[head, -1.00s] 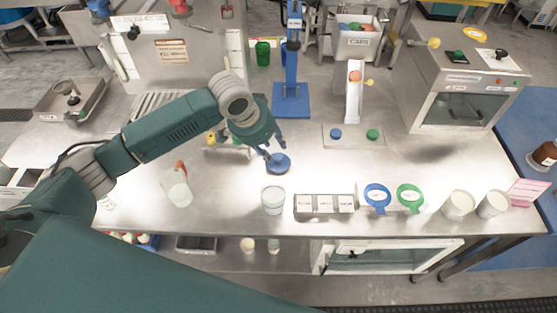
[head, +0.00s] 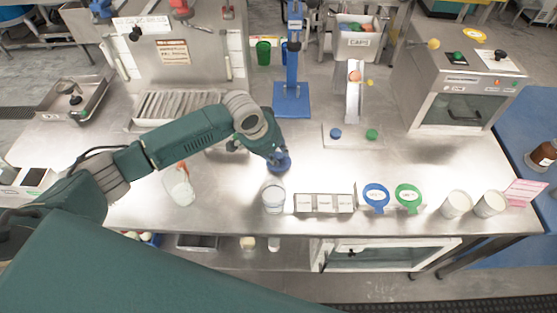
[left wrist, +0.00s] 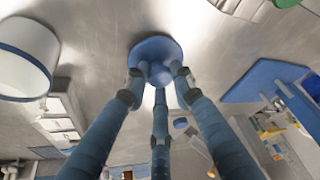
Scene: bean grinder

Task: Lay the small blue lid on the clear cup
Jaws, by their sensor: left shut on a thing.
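The small blue lid (head: 282,165) is on the steel table or just above it; I cannot tell which. My left gripper (head: 277,157) is over it, with its fingers shut on the lid's raised middle. In the left wrist view, the fingertips (left wrist: 158,78) meet at the centre of the round blue lid (left wrist: 152,46). The clear cup (head: 273,198) stands upright just in front of the lid, apart from it, with its top uncovered. A pale cup with a blue band (left wrist: 22,60) shows at the left edge of the left wrist view. My right gripper is not in view.
A jug with a red handle (head: 180,190) stands left of the cup. A labelled box row (head: 324,202), blue (head: 376,193) and green (head: 409,194) ring-shaped items and two white cups stand to its right. A blue stand (head: 291,100) rises behind the lid.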

